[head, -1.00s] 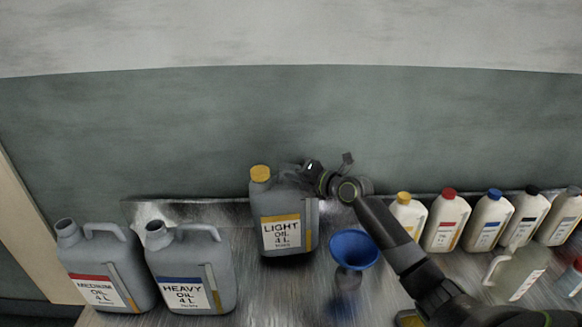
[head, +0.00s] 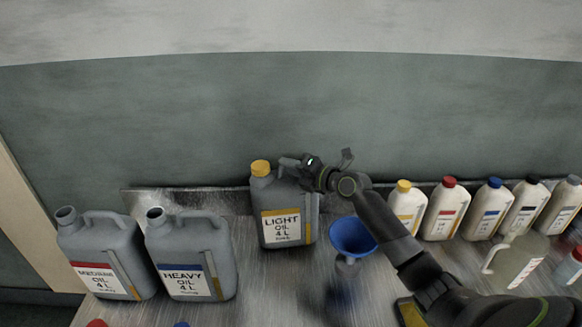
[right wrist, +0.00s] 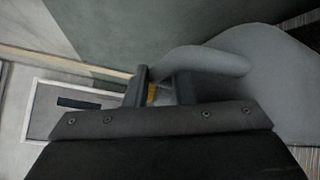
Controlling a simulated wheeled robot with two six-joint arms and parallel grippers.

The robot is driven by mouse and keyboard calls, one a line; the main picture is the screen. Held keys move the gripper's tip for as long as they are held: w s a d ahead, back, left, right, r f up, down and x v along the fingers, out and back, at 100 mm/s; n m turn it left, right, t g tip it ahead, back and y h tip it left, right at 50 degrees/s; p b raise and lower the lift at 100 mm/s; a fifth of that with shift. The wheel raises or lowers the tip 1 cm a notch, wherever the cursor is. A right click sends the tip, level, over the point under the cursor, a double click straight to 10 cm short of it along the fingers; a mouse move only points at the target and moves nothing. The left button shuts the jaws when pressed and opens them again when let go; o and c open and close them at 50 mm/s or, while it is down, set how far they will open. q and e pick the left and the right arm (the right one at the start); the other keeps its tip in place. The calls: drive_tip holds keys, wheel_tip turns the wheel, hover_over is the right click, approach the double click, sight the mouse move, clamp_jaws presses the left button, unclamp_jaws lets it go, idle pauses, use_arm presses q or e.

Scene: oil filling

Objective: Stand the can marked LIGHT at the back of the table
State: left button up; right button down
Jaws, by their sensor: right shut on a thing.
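The can marked LIGHT (head: 285,222) is grey with a yellow cap and a yellow-banded label. It is upright near the back of the table (head: 262,285), close to the back wall. My right gripper (head: 290,165) is shut on its handle at the top. In the right wrist view the grey handle (right wrist: 205,62) runs to the fingers of my right gripper (right wrist: 162,85). I cannot tell whether the can's base touches the table. My left gripper is not in view.
The MEDIUM can (head: 105,255) and HEAVY can (head: 190,255) stand uncapped at left. A blue funnel (head: 353,237) is just right of the LIGHT can. Several white bottles (head: 438,212) line the back right. A greenish jug (head: 518,262) stands before them.

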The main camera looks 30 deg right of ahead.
drive_tip(key=shift+r+b, duration=0.15)
drive_tip(key=shift+b, duration=0.25)
drive_tip(key=c, duration=1.1)
unclamp_jaws()
drive_tip(key=shift+s, duration=0.15)
drive_tip(key=shift+c, duration=0.2)
drive_tip(key=shift+f, duration=0.25)
drive_tip(key=shift+f, duration=0.35)
drive_tip(key=shift+s+d+r, duration=0.1)
drive_tip(key=shift+s, duration=0.3)
drive_tip(key=b+v, duration=0.4)
drive_tip(key=v, duration=1.2)
drive_tip(key=shift+s+d+r, duration=0.15)
drive_tip(key=shift+r, duration=0.2)
